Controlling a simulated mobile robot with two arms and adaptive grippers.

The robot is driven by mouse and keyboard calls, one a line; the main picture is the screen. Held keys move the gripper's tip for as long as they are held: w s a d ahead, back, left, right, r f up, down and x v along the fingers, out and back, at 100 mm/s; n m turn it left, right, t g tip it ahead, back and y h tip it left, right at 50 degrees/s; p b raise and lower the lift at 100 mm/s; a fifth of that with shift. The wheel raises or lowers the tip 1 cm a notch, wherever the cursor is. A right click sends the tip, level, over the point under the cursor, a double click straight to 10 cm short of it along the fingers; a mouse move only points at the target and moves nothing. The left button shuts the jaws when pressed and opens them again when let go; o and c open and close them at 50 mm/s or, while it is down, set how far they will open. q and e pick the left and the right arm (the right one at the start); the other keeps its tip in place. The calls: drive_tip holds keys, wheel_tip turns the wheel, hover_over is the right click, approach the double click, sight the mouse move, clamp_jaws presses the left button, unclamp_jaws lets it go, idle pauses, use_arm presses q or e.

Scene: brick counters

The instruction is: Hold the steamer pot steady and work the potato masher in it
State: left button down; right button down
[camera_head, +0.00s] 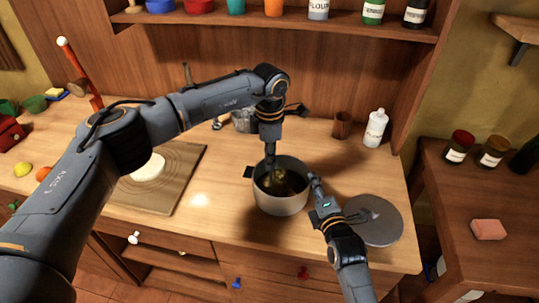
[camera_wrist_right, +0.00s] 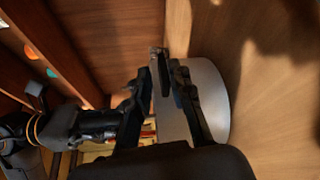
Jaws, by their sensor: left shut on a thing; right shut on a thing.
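The steamer pot (camera_head: 281,203) is a grey metal pot standing upright on the wooden counter, with a dark handle at its left. Its wall also shows in the right wrist view (camera_wrist_right: 212,92). My right gripper (camera_head: 314,180) is shut on the pot at its right side; the same fingers show against the pot in the wrist view (camera_wrist_right: 163,58). My left gripper (camera_head: 270,152) points down over the pot's mouth and is shut on the potato masher, which is mostly hidden by the fingers and the dark inside of the pot. Something yellowish lies in the pot.
A round grey lid (camera_head: 388,230) lies right of the pot, partly behind my right arm. A cutting board (camera_head: 185,168) with a white round thing is at the left. A brown cup (camera_head: 342,124) and white bottle (camera_head: 376,128) stand behind. A shelf edge (camera_head: 330,30) runs above.

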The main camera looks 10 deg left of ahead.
use_arm(q)
drive_tip(key=shift+f, duration=0.75)
drive_tip(key=shift+r, duration=1.1)
drive_tip(key=shift+s+d, duration=0.5)
drive_tip(key=shift+s, duration=0.25)
drive_tip(key=shift+s+d, duration=0.5)
drive_tip(key=shift+s, duration=0.25)
drive_tip(key=shift+f, duration=0.15)
